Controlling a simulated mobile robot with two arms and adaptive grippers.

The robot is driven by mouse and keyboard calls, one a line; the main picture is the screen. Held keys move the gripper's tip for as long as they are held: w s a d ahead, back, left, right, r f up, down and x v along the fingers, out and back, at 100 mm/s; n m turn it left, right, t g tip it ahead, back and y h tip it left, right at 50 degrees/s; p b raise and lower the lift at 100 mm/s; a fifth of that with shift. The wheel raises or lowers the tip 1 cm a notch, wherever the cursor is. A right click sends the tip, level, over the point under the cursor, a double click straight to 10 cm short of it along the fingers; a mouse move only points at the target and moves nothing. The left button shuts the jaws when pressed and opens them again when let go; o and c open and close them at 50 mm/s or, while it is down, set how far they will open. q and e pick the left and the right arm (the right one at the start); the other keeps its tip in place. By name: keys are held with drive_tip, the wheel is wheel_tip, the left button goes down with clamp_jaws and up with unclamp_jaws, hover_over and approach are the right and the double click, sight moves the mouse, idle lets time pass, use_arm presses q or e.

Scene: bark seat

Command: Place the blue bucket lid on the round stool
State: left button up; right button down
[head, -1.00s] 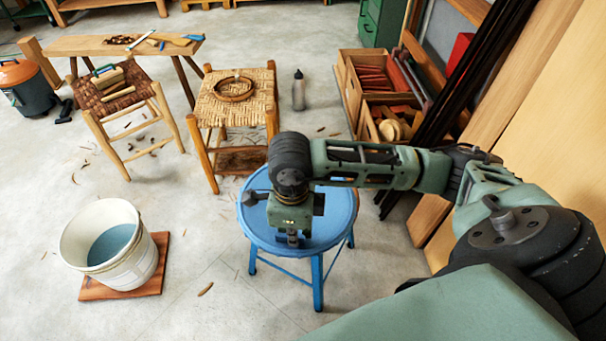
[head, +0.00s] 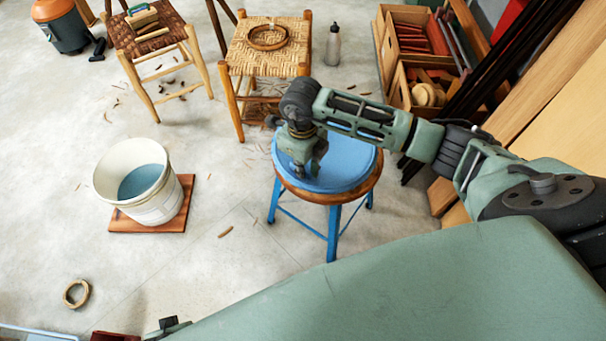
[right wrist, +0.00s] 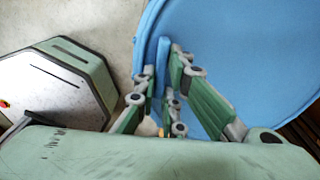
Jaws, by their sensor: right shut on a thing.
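The blue bucket lid (head: 348,165) is a flat blue disc over the seat of the round stool (head: 338,198). The stool has a brown wooden seat edge and blue legs. The wooden edge shows along the lid's front and right; I cannot tell whether the lid rests fully on the seat. My right gripper (head: 301,172) is shut on the lid at its left side. In the right wrist view, the fingers (right wrist: 161,98) close on the rim of the lid (right wrist: 245,55).
A white bucket (head: 150,200) with blue contents stands on a wooden board (head: 120,222) at left. Two woven stools stand behind, one with a ring (head: 268,37). A bottle (head: 333,48) and wooden crates (head: 420,70) are at the back. Floor in front is mostly clear.

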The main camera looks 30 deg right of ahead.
drive_tip(key=shift+w+f, duration=0.2)
wheel_tip(320, 180, down, 3)
drive_tip(key=shift+f+b, duration=0.2)
drive_tip(key=shift+b, duration=0.2)
use_arm(q)
drive_tip(key=r, duration=0.2)
drive_tip(key=shift+w+r, duration=0.3)
drive_tip(key=shift+r, duration=0.1)
use_arm(e)
drive_tip(key=shift+f, duration=0.2)
use_arm(q)
drive_tip(key=shift+r, duration=0.1)
use_arm(e)
drive_tip(key=c, duration=1.9)
unclamp_jaws()
use_arm(q)
drive_tip(key=shift+r, duration=0.1)
use_arm(e)
drive_tip(key=shift+o, duration=0.3)
